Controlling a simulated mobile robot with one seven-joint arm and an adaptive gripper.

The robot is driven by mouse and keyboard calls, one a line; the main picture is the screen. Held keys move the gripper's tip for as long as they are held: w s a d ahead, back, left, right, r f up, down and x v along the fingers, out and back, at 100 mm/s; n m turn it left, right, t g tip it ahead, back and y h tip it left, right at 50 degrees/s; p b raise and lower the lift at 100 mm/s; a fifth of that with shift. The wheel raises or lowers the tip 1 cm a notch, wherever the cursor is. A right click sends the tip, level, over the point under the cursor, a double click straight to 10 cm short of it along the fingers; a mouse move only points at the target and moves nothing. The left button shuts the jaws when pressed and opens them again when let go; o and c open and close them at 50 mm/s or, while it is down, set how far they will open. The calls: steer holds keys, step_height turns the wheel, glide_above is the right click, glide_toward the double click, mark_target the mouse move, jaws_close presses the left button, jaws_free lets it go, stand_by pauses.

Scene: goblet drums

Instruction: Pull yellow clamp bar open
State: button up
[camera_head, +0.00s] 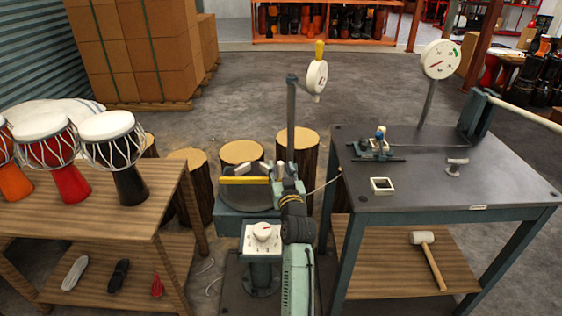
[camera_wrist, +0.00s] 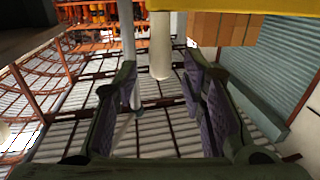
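The yellow clamp bar (camera_head: 243,180) lies level across the front of a dark round fixture in the head view. A yellow surface (camera_wrist: 250,7), probably the same bar, crosses the top right of the wrist view. My gripper (camera_head: 281,171) is at the bar's right end in the head view, partly hidden by my arm. In the wrist view its two purple-padded fingers (camera_wrist: 160,78) stand apart with nothing held between them. The yellow surface lies above the fingertips there. I cannot tell whether the gripper touches the bar.
A white dial box (camera_head: 263,236) stands in front of the fixture. A wooden table with drums (camera_head: 112,124) is at left, and a dark workbench (camera_head: 430,190) at right. Log stools (camera_head: 240,152) stand behind.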

mark_target(281, 167)
steer(key=shift+w+a, duration=0.15)
steer(key=shift+w, duration=0.6)
steer(key=shift+w+a, duration=0.1)
steer(key=shift+w, duration=0.65)
steer(key=shift+c, duration=0.3)
jaws_close()
